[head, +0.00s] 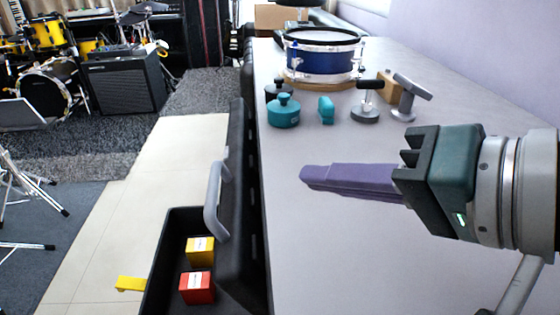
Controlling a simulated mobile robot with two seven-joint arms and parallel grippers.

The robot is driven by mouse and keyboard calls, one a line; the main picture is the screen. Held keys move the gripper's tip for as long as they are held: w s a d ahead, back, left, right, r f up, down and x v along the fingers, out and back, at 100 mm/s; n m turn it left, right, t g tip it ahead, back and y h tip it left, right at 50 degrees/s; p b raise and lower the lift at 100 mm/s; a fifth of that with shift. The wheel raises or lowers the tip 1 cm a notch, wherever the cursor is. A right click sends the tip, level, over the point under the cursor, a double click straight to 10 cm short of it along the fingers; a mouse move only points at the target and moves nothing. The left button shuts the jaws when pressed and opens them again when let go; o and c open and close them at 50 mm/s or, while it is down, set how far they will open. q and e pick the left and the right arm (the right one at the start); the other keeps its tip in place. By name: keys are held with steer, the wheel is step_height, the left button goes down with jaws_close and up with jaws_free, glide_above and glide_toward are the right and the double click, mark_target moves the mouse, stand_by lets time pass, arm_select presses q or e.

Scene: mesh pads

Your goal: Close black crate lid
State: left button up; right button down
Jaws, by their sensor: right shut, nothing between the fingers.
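The black crate (178,222) stands low at the left of the table, with its inside showing. Its black lid (237,180) is open, standing roughly upright along the table's edge. A grey handle (215,200) is on the lid's left face. A yellow box (200,250) and a red box (197,287) are inside the crate. A yellow tab (130,284) sticks out at the crate's left side. My right gripper (306,175) is shut and empty above the table, to the right of the lid and apart from it. My left gripper is not in view.
The grey table (330,255) holds a blue drum (322,55), a teal pot (284,112), a small teal block (326,110) and grey tools (366,105) toward the back. Its near part looks clear. Left of the crate is open pale floor (150,190).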

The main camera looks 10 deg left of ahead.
steer(key=shift+w+a+f+m+y+b, duration=0.25)
steer(key=shift+w+f+b, duration=0.2)
steer(key=shift+f+b, duration=0.15)
steer(key=shift+w+a+f+m+y+b, duration=0.15)
steer(key=shift+w+f+m+b, duration=0.1)
steer(key=shift+w+f+b, duration=0.3)
steer(key=shift+w+a, duration=0.25)
steer(key=b, duration=0.5)
glide_toward(219, 179)
steer(key=w+a, duration=0.2)
steer(key=w, duration=0.2)
steer(key=shift+s+a+f, duration=0.25)
steer(key=shift+a+f, duration=0.1)
steer(key=shift+f, duration=0.15)
steer(key=shift+s+a+f, duration=0.25)
steer(key=shift+a+f, duration=0.1)
steer(key=shift+f, duration=0.15)
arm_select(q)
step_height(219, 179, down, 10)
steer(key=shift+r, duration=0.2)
arm_select(e)
steer(key=shift+s+a+f+t, duration=0.15)
steer(key=shift+a+f+t, duration=0.15)
steer(key=shift+a, duration=0.25)
